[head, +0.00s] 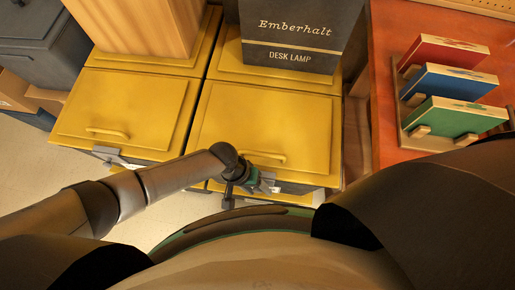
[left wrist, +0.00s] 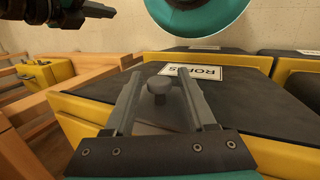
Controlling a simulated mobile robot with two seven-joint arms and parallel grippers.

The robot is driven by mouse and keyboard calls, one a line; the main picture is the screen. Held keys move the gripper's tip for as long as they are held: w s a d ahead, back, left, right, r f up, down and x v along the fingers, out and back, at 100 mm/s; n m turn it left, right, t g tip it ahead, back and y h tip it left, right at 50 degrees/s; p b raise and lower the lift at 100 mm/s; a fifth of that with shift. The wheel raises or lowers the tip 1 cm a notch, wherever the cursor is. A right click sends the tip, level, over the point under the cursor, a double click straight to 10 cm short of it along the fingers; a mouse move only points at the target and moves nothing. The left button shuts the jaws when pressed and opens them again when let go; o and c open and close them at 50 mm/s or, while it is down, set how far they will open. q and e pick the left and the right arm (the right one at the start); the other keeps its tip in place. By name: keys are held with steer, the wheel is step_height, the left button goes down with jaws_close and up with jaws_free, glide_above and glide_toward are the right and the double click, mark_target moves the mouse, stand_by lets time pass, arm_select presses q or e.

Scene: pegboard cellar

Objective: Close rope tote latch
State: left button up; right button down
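The rope tote (head: 262,118) is the nearer right one of the yellow-lidded totes in the head view. Its lid looks down. In the left wrist view its dark front (left wrist: 245,105) carries a white label (left wrist: 193,72) reading upside down, apparently "ROPE". A grey latch with a round knob (left wrist: 160,86) stands on that front. My left gripper (head: 250,183) is at the tote's front edge; in the left wrist view its two fingers (left wrist: 160,100) are apart, one either side of the knob. I cannot see clear contact. The latch's base is partly hidden by the gripper.
A second yellow tote (head: 118,112) stands left of it. A desk lamp box (head: 300,32) and a wooden-looking container (head: 137,25) stand on totes behind. An orange table (head: 393,75) with a rack of coloured blocks (head: 450,84) is at right. A dark part, possibly my right gripper, shows top left in the wrist view.

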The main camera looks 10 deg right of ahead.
arm_select(q)
steer(key=shift+o, duration=0.3)
steer(key=shift+r, duration=0.15)
steer(key=shift+w+a+r, duration=0.1)
steer(key=shift+w+r, duration=0.05)
steer(key=shift+r, duration=0.15)
steer(key=p+v, duration=0.5)
steer(key=v, duration=0.9)
steer(key=shift+r, duration=0.15)
steer(key=shift+a, duration=0.1)
